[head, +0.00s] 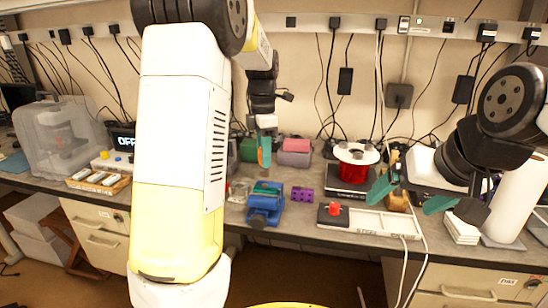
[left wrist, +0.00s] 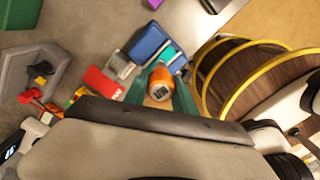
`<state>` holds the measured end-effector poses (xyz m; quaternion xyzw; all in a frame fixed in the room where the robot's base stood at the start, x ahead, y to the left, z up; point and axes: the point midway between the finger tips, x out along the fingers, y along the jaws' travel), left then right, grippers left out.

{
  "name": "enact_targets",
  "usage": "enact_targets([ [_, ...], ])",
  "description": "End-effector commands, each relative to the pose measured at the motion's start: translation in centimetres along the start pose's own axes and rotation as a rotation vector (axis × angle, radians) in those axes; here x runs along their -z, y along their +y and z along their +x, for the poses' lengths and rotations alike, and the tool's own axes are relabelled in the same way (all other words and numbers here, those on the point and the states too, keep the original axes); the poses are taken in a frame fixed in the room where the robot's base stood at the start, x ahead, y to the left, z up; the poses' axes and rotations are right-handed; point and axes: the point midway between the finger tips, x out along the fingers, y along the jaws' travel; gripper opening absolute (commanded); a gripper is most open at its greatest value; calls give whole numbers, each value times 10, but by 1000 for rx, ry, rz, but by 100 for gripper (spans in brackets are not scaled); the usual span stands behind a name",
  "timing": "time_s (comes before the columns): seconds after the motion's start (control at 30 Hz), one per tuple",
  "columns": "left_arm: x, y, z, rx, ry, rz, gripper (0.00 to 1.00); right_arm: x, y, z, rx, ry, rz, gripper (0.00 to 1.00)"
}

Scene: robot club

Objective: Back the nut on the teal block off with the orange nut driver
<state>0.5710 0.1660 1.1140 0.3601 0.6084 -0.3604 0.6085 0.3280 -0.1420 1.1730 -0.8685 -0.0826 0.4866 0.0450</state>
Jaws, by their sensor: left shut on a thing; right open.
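The blue vise (head: 263,209) stands near the front edge of the bench, with the teal block (head: 266,188) at its top. In the left wrist view the vise (left wrist: 150,42) and block (left wrist: 170,54) lie just beyond the orange nut driver (left wrist: 160,82). My left gripper (head: 264,152) is shut on the driver, above and behind the vise in the head view. The driver appears apart from the block. The nut is too small to make out. My right gripper (head: 410,197) is open and empty over the right part of the bench.
A purple block with holes (head: 302,194) sits right of the vise. A red spool (head: 352,172) stands behind. A white cable (head: 424,240) hangs over the bench edge near my right gripper.

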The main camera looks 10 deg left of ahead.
Motion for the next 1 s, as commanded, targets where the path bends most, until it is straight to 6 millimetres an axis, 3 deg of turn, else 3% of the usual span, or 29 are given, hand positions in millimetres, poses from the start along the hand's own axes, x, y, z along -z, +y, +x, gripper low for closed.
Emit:
enact_targets([
  [0.7, 0, 0, -29, -1, 0, 1, 0, 0, 0, 0, 0, 0, 0, 90],
  [1.0, 0, 0, -31, 0, 0, 1, 0, 0, 0, 0, 0, 0, 0, 90],
])
